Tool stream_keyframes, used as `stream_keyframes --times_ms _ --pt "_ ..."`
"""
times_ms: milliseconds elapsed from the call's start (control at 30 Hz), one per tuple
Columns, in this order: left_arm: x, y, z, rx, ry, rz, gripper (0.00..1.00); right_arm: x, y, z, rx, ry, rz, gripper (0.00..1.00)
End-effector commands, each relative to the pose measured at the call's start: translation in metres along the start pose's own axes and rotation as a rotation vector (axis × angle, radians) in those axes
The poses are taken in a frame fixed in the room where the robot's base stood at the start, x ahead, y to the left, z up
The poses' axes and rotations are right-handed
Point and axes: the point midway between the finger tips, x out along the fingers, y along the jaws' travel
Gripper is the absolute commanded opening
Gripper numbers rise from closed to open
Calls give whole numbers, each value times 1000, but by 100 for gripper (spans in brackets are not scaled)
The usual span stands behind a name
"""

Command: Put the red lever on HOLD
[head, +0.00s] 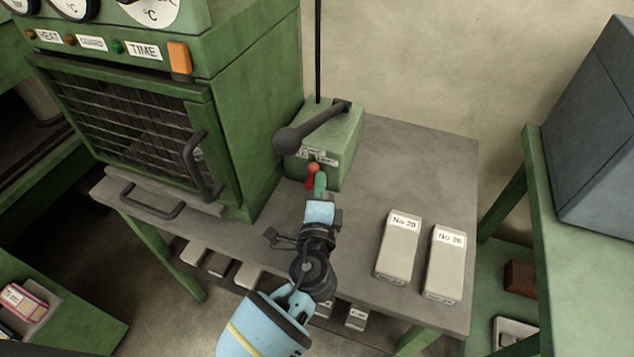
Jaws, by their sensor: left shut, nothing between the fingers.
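The red lever (312,175) is small and sticks out from the lower front of a green box (345,150) on the grey table. A white label (310,154) sits above it, too small to read. My left gripper (319,184) reaches up from the bottom of the head view, shut and empty. Its fingertips are right beside the red lever, on its right side; I cannot tell whether they touch it. The gripper hides part of the box front, so I cannot tell which marking the lever points at. My right gripper is not in view.
A black handle with a ball knob (288,140) juts out above the red lever. A green oven with a grille door (135,120) stands to the left. Two pale blocks, No 29 (398,248) and No 26 (444,266), lie on the right. The table's back right is clear.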

Motion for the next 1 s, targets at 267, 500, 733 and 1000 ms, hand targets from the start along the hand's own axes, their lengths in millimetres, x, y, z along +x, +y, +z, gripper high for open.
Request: stream_keyframes --times_ms 267,500,733,1000 --pt "-1 0 -1 0 0 0 0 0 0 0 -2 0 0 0" --pt "-1 0 -1 -3 0 1 0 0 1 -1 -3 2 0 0" --pt "0 -3 2 -45 0 13 0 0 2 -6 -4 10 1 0" --pt "1 -3 4 -81 0 25 0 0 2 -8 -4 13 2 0"
